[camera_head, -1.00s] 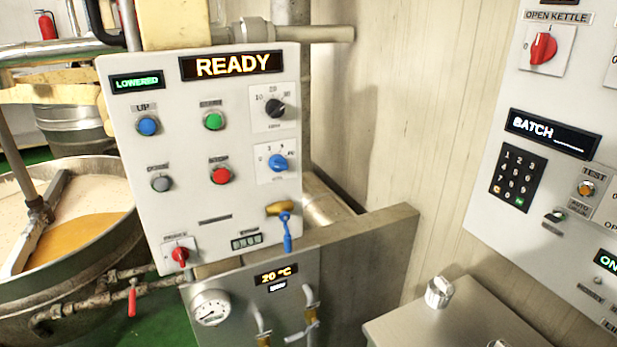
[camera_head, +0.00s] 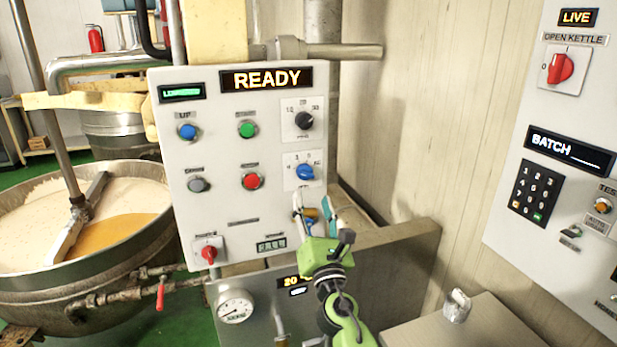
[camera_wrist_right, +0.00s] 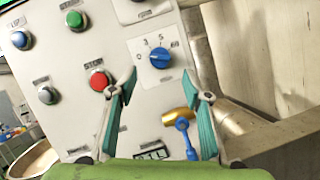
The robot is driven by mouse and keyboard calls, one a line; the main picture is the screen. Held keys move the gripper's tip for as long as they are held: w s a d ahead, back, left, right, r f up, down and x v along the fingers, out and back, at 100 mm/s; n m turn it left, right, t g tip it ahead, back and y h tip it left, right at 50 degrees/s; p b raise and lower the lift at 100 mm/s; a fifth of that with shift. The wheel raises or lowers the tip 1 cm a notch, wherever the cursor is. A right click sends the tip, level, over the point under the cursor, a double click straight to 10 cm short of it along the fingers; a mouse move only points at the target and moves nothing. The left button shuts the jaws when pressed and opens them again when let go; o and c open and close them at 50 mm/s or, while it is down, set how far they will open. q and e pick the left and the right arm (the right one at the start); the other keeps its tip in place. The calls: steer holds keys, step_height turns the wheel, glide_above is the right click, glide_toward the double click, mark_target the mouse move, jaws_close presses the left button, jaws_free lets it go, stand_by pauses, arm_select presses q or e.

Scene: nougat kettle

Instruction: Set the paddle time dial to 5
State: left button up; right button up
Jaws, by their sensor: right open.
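The dial with a blue knob (camera_head: 305,172) is on the white control panel (camera_head: 245,120), below a black-knob dial (camera_head: 303,120). In the right wrist view the blue knob (camera_wrist_right: 159,58) has a 3 and a 5 printed above it; its name label is too small to read, and I cannot tell its exact setting. My right gripper (camera_head: 314,212) is open and empty in front of the panel, just below the blue knob. In the right wrist view its two fingertips (camera_wrist_right: 160,84) are apart, one on each side below the knob. My left gripper is not in view.
A red button (camera_head: 252,181) is left of the blue knob. A steel wall (camera_head: 400,245) stands to the right, and the kettle (camera_head: 80,255) is at the left.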

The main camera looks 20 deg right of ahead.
mark_target(307, 177)
steer(key=x, duration=0.8)
steer(key=shift+w, duration=0.3)
steer(key=c, duration=1.1)
